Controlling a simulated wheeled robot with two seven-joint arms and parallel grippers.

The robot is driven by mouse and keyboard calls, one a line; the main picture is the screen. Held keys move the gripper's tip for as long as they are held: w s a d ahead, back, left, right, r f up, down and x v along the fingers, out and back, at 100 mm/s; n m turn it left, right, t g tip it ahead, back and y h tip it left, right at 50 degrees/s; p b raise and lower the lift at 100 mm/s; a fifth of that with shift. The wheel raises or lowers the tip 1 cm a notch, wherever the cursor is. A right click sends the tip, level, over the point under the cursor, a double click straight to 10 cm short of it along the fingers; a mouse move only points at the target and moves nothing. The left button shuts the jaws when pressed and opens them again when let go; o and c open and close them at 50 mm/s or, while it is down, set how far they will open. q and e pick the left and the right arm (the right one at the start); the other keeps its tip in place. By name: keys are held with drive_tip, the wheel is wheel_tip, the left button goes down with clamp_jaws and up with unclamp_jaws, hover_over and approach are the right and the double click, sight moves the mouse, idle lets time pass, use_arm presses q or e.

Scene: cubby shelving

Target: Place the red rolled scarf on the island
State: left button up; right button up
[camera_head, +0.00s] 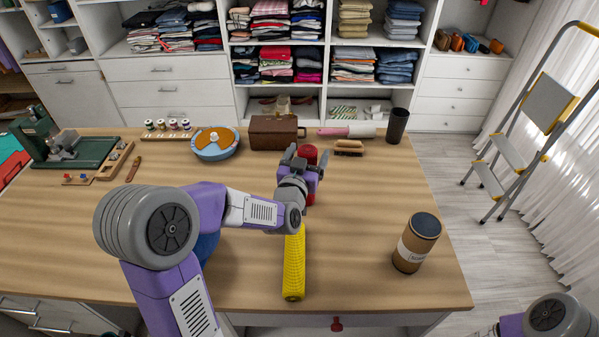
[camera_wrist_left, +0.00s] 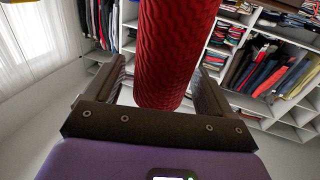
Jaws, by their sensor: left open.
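The red rolled scarf (camera_head: 309,151) is at the island (camera_head: 365,260), partly hidden by my left gripper (camera_head: 305,160). Its red shows on both sides of the gripper. In the left wrist view the scarf (camera_wrist_left: 172,60) is a thick ribbed roll. Its near end sits between the two dark fingers of my left gripper (camera_wrist_left: 164,92), with a gap on each side. That gripper is open. I cannot tell whether the scarf touches the island top. My right gripper is out of view.
A yellow roll (camera_head: 293,275) lies nearer me on the island. A brown canister (camera_head: 415,243) stands at the right. A brown box (camera_head: 274,132), a brush (camera_head: 348,147), a dark cup (camera_head: 397,126) and a blue round tin (camera_head: 215,150) line the back.

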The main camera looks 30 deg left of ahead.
use_arm(q)
drive_tip(key=s+d+b, duration=0.1)
drive_tip(key=s+b, duration=0.5)
drive_tip(key=s, duration=0.4)
drive_tip(key=shift+s+d+b, duration=0.25)
drive_tip(key=shift+d+b, duration=0.1)
drive_tip(key=shift+b, duration=0.05)
